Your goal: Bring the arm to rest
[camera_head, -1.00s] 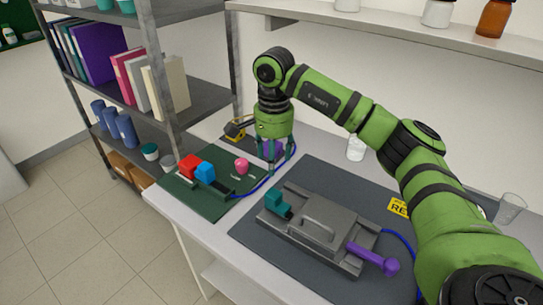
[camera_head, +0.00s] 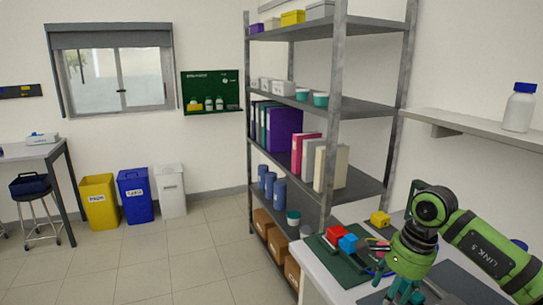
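My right arm comes in from the right edge, its green links bent down over the bench. My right gripper (camera_head: 403,291) hangs at the lower right, fingers pointing down and spread apart. I see nothing held between them, though the tips are near the bottom edge of the picture. It is in front of and to the right of the dark green mat (camera_head: 349,272) with the red block (camera_head: 336,233) and blue block (camera_head: 348,243). My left gripper is not in view.
The white bench (camera_head: 322,277) fills the lower right. A yellow object (camera_head: 380,219) sits behind the mat. A tall grey shelf rack (camera_head: 340,110) stands behind the bench's left end. A wall shelf (camera_head: 465,122) holds a white bottle (camera_head: 519,108). Open floor (camera_head: 150,265) lies left.

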